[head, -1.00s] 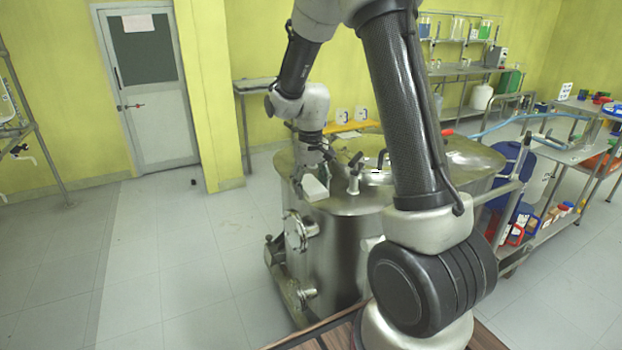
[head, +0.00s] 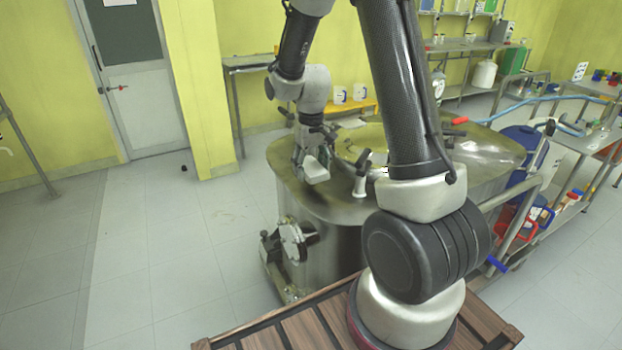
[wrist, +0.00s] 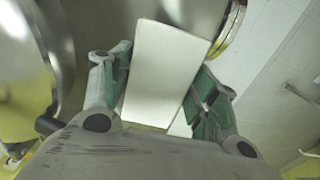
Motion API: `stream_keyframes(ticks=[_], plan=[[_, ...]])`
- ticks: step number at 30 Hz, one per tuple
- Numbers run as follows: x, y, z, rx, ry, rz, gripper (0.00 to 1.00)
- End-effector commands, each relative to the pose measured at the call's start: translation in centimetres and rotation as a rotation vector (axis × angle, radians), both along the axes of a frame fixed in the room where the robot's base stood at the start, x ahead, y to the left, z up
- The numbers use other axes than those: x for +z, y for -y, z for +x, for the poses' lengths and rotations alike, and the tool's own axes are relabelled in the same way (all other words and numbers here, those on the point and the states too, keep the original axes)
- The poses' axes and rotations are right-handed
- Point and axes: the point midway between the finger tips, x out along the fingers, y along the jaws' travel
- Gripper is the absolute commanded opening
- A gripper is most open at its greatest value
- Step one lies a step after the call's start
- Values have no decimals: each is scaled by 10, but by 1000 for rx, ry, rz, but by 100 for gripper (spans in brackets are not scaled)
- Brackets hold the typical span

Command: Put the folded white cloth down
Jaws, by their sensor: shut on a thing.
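The folded white cloth (wrist: 165,72) is a pale, flat block between the green-padded fingers of my gripper (wrist: 160,95) in the wrist view. My gripper is shut on it. In the head view the cloth (head: 316,171) hangs below my gripper (head: 310,158), over the left part of the steel reactor's top (head: 345,200). I cannot tell whether the cloth touches the metal.
A clamp with a dark handle (head: 363,172) stands just right of the cloth on the reactor top. A flanged port (head: 293,245) sticks out of the reactor's side. A yellow bench (head: 350,107) with white jugs stands behind.

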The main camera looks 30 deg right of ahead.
Motion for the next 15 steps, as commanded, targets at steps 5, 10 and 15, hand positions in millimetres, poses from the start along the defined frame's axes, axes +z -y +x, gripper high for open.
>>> stream_keyframes(ticks=[5, 10, 15], plan=[[-19, 0, -1, 0, -3, 0, 25], [-39, 0, 0, 0, 0, 0, 25], [-39, 0, 0, 0, 2, 0, 25]])
